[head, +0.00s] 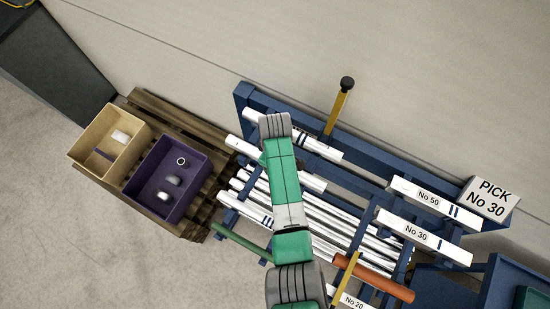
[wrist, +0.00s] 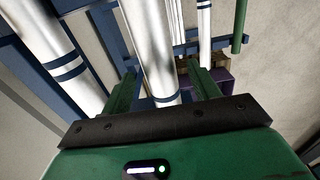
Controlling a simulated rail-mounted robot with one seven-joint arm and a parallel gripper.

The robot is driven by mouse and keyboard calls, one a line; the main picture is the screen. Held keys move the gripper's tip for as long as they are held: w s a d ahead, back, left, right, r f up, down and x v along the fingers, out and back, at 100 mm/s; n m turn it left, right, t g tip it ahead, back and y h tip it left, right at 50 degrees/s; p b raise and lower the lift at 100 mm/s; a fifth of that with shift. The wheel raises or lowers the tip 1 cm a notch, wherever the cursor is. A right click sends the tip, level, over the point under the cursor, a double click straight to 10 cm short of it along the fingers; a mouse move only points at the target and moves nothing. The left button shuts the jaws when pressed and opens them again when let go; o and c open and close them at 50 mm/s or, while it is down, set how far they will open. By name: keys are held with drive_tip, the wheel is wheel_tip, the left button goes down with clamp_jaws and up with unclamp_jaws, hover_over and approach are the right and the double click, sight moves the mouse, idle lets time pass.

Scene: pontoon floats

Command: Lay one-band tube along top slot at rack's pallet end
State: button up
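My gripper's fingers (wrist: 162,88) show in the wrist view, apart, with a white tube (wrist: 152,45) running between or just beyond them. That tube has one dark blue band near the gripper; gaps seem to show on both sides of it. In the head view my wrist covers the gripper, and a white tube (head: 312,181) passes beneath it. A two-band tube (wrist: 62,62) lies to the left in the wrist view, along the upper side of the blue rack (head: 365,184). The rack's pallet end is at the left in the head view.
Several white tubes (head: 320,232) lie lower in the rack. A wooden pallet (head: 205,216) carries a tan bin (head: 77,152) and a purple bin (head: 178,220). A yellow post (head: 336,113) with a black knob stands behind. An orange tube (head: 375,278) and a green tube (head: 237,240) stick out.

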wheel_tip(320, 180, up, 8)
drive_tip(key=shift+f, duration=0.1)
idle(0.4)
idle(0.7)
drive_tip(key=w+a+r+m+t+y+p, duration=0.1)
drive_tip(key=w+r+m+t, duration=0.2)
drive_tip(key=r, duration=0.9)
drive_tip(key=w+a+r+m+t+p, duration=0.1)
drive_tip(key=w+a+r+t, duration=0.15)
drive_tip(key=r+t, duration=0.65)
drive_tip(key=w+a+r+m+t+y+p, duration=0.15)
drive_tip(key=w+r, duration=0.25)
drive_tip(key=r, duration=1.1)
drive_tip(key=s+d+r+m+t, duration=0.1)
drive_tip(key=s+r+m+t, duration=0.1)
drive_tip(key=s+r, duration=0.4)
drive_tip(key=s+d+r+m+t+h, duration=0.1)
drive_tip(key=s+r+t, duration=0.4)
drive_tip(key=r, duration=0.9)
drive_tip(key=s+d+r+m+t+h+p, duration=0.1)
drive_tip(key=s+r+m+t, duration=0.3)
drive_tip(key=s+r, duration=0.4)
wheel_tip(320, 180, up, 3)
drive_tip(key=shift+s+d+f, duration=0.2)
drive_tip(key=shift+d, duration=0.6)
